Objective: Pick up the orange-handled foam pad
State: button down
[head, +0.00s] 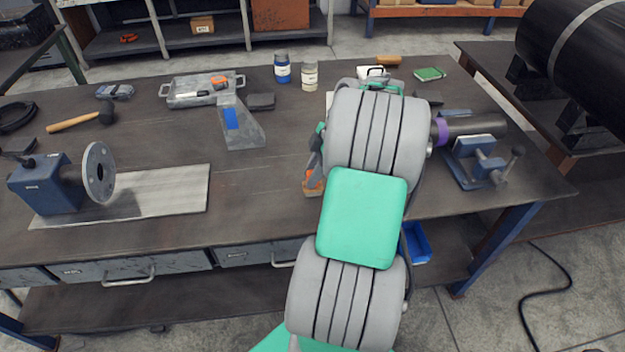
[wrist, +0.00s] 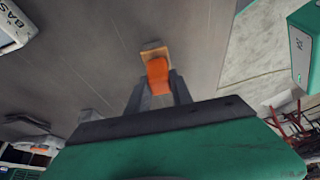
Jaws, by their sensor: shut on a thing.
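The foam pad has an orange handle and a tan pad under it. In the head view the foam pad (head: 313,190) is low at the left of my arm, over the front middle of the workbench, and partly hidden by the arm. In the wrist view the foam pad's orange handle (wrist: 157,70) is between the two dark fingers of my gripper (wrist: 160,82), with a tan edge beyond it. My gripper (head: 314,170) is shut on the handle. I cannot tell whether the pad touches the bench top.
On the workbench (head: 270,205) a blue flanged pipe stand (head: 45,190) and a metal plate (head: 170,195) are at left. A grey angled bracket (head: 240,130), a tool tray (head: 200,100) and two jars stand behind. A blue vise (head: 478,165) is at right. Bench around the pad is clear at left.

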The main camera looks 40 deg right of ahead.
jog(key=shift+r, duration=0.15)
jog(key=shift+r, duration=0.25)
notch_tip(320, 180, up, 3)
jog(key=shift+d+f, duration=0.1)
jog(key=w+d+r+p, duration=0.6)
jog(key=d+r+p, duration=0.3)
jog(key=d+p, duration=0.3)
jog(key=shift+d+r+p, duration=0.15)
jog(key=shift+r+p, duration=0.05)
jog(key=shift+p, duration=0.4)
jog(key=c, duration=1.7)
grip_release()
grip_shut()
